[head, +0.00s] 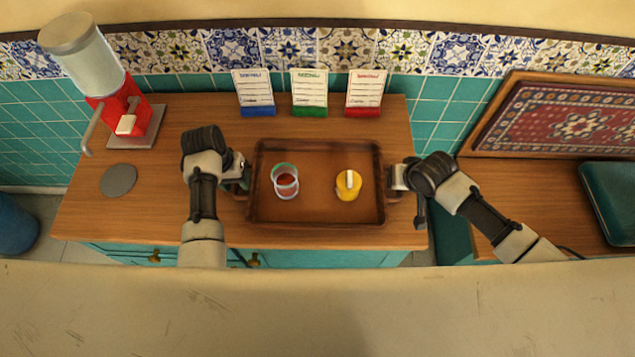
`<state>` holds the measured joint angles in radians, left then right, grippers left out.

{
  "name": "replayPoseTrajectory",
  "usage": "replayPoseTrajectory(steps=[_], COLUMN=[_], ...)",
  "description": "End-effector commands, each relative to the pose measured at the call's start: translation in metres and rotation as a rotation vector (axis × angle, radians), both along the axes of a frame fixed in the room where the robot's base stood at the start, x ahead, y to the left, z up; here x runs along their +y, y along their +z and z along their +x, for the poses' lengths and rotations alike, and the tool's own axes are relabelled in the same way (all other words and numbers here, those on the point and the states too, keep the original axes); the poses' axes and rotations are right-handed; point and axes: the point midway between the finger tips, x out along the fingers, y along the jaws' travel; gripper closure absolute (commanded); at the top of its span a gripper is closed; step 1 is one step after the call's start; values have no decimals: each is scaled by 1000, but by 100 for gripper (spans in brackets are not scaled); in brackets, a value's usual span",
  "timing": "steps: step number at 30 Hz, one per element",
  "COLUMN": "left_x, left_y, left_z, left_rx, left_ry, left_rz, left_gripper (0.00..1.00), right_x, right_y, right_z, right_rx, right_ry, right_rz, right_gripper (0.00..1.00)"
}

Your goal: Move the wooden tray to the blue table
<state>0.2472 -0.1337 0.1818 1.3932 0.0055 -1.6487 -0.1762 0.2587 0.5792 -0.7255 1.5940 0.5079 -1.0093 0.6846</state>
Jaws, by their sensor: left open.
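The wooden tray (315,217) lies flat on the wood-topped counter, with raised rims and a handle at each short side. A clear glass (285,182) with red contents and a yellow cup (348,186) with a white piece across its top stand in it. My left gripper (241,182) is open at the tray's left handle, which it partly hides. My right gripper (398,190) is at the right handle; its fingers are too small to tell open from shut. I see no clearly blue table in this view.
A red dispenser (128,112) and a grey disc (118,181) are on the counter's left. Three cards (309,92) stand along the back. A wooden bench (520,190) with a teal cushion (612,195) is at right. A blue round object (15,225) is at far left.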

Motion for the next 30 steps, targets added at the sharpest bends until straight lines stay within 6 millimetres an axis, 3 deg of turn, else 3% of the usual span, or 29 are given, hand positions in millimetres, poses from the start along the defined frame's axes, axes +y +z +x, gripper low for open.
replayPoseTrajectory(steps=[10, 14, 19, 30], left_x=[-1, -1, -1, 0], left_y=[-3, -2, -2, 2], left_z=[0, 0, 0, 1], left_rx=[0, 0, 0, -3], left_ry=[0, 0, 0, 0], left_rz=[0, 0, 0, 0], left_gripper=[56, 76, 100, 100], right_x=[0, 0, 0, 1], right_y=[-2, -2, -2, 2], right_z=[1, 1, 1, 2], right_rx=[0, 0, 0, -2], right_ry=[0, 0, 0, 0], right_rz=[0, 0, 0, 1], right_gripper=[78, 98, 100, 100])
